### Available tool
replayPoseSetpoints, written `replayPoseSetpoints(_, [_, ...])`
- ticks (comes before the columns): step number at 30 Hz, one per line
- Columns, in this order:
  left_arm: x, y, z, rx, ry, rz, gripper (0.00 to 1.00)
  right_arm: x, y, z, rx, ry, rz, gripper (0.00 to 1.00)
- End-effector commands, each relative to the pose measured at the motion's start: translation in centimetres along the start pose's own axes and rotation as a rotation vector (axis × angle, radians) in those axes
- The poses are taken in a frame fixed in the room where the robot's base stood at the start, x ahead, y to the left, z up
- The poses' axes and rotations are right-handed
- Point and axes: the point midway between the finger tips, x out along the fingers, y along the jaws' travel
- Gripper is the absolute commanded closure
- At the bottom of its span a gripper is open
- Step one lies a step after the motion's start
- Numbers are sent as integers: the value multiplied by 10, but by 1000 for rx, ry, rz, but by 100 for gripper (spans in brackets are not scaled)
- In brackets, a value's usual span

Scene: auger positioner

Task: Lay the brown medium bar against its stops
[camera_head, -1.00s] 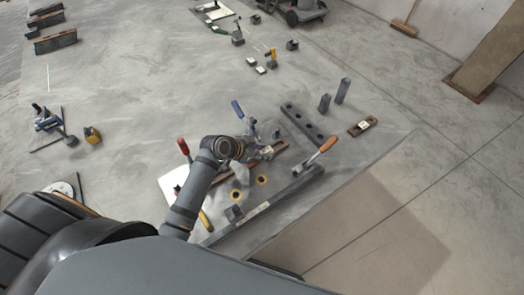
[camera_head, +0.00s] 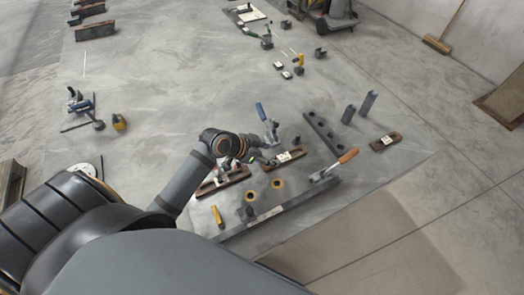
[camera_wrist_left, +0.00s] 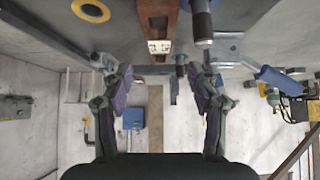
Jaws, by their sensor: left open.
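A brown bar with a pale label (camera_head: 288,157) lies on the floor-like grey surface just right of my left gripper (camera_head: 262,150) in the head view. A brown bar with a pale label (camera_wrist_left: 159,30) also shows at the top middle of the left wrist view, end on toward the fingers. My left gripper (camera_wrist_left: 158,100) is open, with nothing between its fingers. Another brown bar (camera_head: 222,182) lies left of it, partly behind my arm, and a smaller one (camera_head: 385,141) lies far right. I cannot tell for certain which is medium. My right gripper is not in view.
A blue-handled clamp (camera_head: 263,113) stands close behind the gripper. A dark holed bar (camera_head: 325,132) and two dark posts (camera_head: 367,103) stand beyond. Yellow rings (camera_head: 277,183) lie in front.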

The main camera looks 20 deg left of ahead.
Motion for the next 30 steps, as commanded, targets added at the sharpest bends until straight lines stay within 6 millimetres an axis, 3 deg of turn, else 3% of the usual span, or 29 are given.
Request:
replayPoseSetpoints(4, [-29, -1, 1, 7, -6, -1, 40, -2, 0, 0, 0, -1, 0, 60])
replayPoseSetpoints(10, [-48, -1, 0, 2, -3, -2, 40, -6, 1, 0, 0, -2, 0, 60])
replayPoseSetpoints(30, [-52, 0, 0, -2, 0, 1, 40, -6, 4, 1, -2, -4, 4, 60])
